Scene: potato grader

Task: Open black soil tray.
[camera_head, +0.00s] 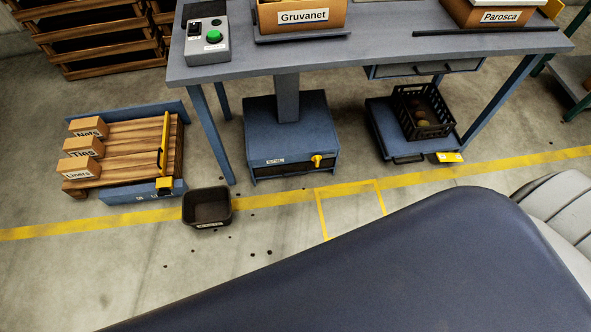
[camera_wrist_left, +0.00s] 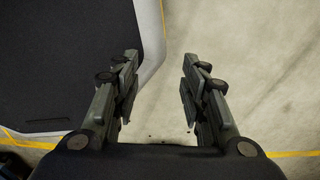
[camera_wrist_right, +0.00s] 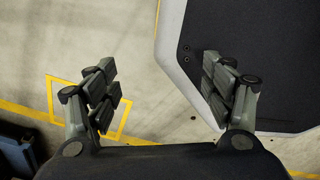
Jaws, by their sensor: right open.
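A blue box (camera_head: 288,138) stands on the floor under the table, with a small label on its front that seems to read "SOIL". A dark tray front (camera_head: 292,169) sits in the low slot of this box and looks flush with it. A yellow handle or latch (camera_head: 317,160) is on the box front, right of the label. My left gripper (camera_wrist_left: 158,88) is open and empty, over bare floor. My right gripper (camera_wrist_right: 160,95) is open and empty, also over floor. Neither gripper shows in the head view, and neither touches the tray.
A loose black bin (camera_head: 207,222) stands on the floor at the left, with dark clods around it. A pallet (camera_head: 140,140) with small boxes is farther left. A black crate (camera_head: 408,126) sits on a low blue platform at the right. Table legs (camera_head: 212,135) flank the box.

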